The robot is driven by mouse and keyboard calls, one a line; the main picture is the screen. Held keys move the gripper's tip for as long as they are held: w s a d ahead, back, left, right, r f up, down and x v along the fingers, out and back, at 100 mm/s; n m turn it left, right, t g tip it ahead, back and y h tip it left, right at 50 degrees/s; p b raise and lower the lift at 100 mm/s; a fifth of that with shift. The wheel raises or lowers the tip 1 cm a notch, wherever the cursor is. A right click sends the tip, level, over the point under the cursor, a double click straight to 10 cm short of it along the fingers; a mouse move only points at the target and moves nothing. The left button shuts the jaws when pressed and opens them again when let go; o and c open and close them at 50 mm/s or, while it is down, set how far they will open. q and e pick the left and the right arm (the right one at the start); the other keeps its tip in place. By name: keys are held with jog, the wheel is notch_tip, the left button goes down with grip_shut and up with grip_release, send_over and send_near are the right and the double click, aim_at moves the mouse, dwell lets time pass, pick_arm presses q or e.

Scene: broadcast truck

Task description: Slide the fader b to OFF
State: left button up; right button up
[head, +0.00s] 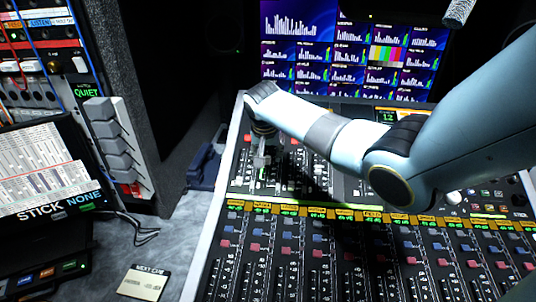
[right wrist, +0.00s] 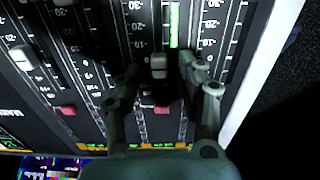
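The mixing console (head: 228,228) has several rows of channel faders; I cannot read which one is labelled b. My right gripper (head: 262,158) is low over the upper left fader bank in the head view. In the right wrist view my right gripper (right wrist: 160,70) has its two fingers apart, one on each side of a grey fader cap (right wrist: 158,66). Whether either finger touches the cap I cannot tell. A green level strip (right wrist: 174,24) is beside that fader's slot. OFF markings are not legible. My left gripper is not in view.
Another pale fader cap (right wrist: 22,57) sits to the left in the wrist view, with red buttons (right wrist: 68,110) nearby. Monitors (head: 350,50) stand behind the console. A cue card (head: 143,283) and a rack of grey levers (head: 110,140) are to the left.

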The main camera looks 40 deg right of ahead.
pick_arm(q)
jog(key=shift+d, duration=0.1)
jog(key=shift+s, duration=0.25)
pick_arm(e)
grip_shut()
jog(key=shift+a, duration=0.1)
